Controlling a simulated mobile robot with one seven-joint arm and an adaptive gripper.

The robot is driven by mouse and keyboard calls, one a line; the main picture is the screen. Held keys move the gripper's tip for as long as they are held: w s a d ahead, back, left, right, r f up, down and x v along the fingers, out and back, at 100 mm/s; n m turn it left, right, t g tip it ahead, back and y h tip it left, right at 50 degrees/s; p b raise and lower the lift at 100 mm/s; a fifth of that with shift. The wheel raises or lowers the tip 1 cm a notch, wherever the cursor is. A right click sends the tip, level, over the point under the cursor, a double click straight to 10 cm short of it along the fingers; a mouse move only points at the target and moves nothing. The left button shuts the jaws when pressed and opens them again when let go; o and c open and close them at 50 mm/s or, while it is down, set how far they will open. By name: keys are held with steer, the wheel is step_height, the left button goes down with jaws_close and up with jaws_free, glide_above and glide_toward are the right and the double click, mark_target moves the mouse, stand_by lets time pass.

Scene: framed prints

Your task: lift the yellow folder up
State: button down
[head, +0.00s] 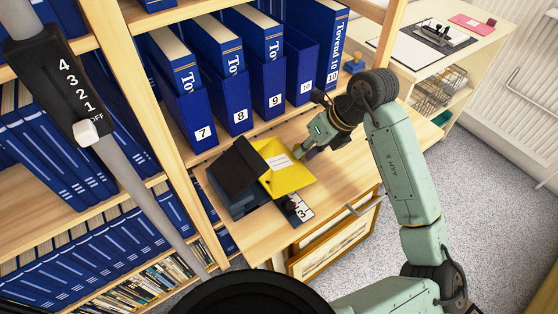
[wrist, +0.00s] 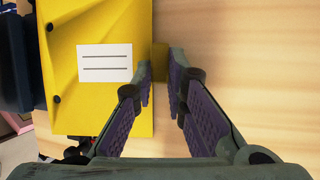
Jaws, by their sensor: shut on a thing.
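The yellow folder (head: 290,180) with a white lined label lies on the wooden shelf top, beside a dark folder (head: 240,165). In the wrist view the yellow folder (wrist: 100,105) fills the left, with its right edge between my fingers. My gripper (wrist: 163,80) is shut on that edge, one finger over the folder and the other on the bare-wood side. In the head view my gripper (head: 301,151) reaches the folder's upper right edge. The folder still appears to rest on or close to the surface; any small gap underneath is hidden.
Blue numbered binders (head: 240,110) stand on the shelf behind. A small dark object and a number card (head: 303,210) lie at the front edge. Bare wood (head: 345,165) is clear to the right.

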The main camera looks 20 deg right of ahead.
steer(key=shift+r, duration=0.15)
steer(key=shift+r+b, duration=0.5)
steer(key=shift+r, duration=0.15)
steer(key=shift+r+b, duration=0.5)
steer(key=shift+r, duration=0.45)
steer(key=s+d+b, duration=0.6)
steer(key=s+d, duration=0.5)
steer(key=d, duration=0.3)
steer(key=shift+d+r, duration=0.1)
steer(key=shift+r, duration=0.1)
steer(key=shift+r+p, duration=1.05)
steer(key=shift+r, duration=1.8)
